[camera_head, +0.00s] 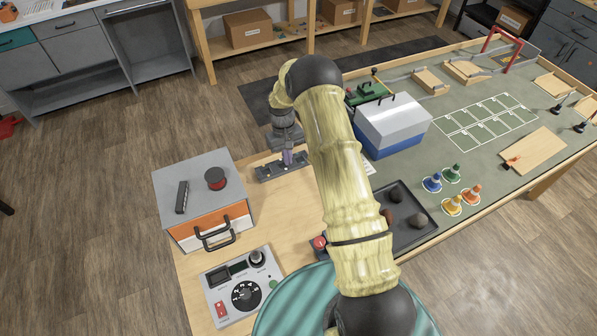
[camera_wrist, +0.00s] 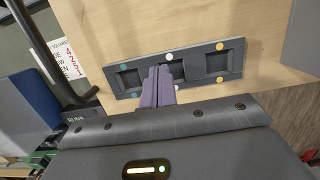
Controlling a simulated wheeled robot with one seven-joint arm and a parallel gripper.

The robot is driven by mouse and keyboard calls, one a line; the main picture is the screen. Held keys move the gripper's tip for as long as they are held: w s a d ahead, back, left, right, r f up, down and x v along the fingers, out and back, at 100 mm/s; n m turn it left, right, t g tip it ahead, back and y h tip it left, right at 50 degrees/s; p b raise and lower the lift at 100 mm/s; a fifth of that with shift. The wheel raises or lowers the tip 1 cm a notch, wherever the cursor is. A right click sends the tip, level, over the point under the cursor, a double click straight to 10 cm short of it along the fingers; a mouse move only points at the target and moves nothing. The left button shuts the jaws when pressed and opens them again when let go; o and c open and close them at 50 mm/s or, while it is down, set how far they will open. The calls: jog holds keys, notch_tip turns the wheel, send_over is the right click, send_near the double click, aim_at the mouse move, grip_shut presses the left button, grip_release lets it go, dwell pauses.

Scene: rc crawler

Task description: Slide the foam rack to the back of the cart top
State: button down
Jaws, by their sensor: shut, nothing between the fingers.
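The foam rack (camera_head: 268,171) is a long dark grey block lying near the far edge of the wooden cart top (camera_head: 280,220). In the wrist view the rack (camera_wrist: 194,68) shows three square recesses and white, yellow and teal dots. My gripper (camera_head: 288,160) points down at the rack's middle. Its purple fingers (camera_wrist: 159,73) are shut and empty, overlapping the rack's near edge by the middle recess in the wrist view. I cannot tell whether they touch it. My arm hides part of the cart top to the right.
A grey-topped orange drawer box (camera_head: 205,160) stands left of the rack. A control panel with dial (camera_head: 243,285) lies nearer. A white-and-blue case (camera_head: 392,125) and a dark tray (camera_head: 424,210) are right of my arm. Bare wood lies between the rack and the panel.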

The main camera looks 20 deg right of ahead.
jog(key=shift+s+r, duration=0.2)
jog(key=shift+s, duration=0.05)
jog(key=shift+w+r, duration=0.1)
jog(key=shift+r, duration=0.15)
jog(key=shift+w+a+f+b, duration=0.1)
jog(key=shift+w+b, duration=0.15)
jog(key=shift+w, duration=0.35)
jog(key=shift+w+a+r+b, duration=0.15)
jog(key=shift+w+b, duration=0.1)
jog(key=shift+w, duration=0.4)
jog(key=shift+w+a+f+b, duration=0.15)
jog(key=shift+w+b, duration=0.1)
jog(key=shift+w, duration=0.35)
jog(key=w+a+b, duration=0.1)
jog(key=w+b, duration=0.2)
jog(key=w, duration=0.5)
jog(key=shift+b, duration=0.35)
jog(key=shift+a, duration=0.1)
jog(key=shift+r, duration=0.3)
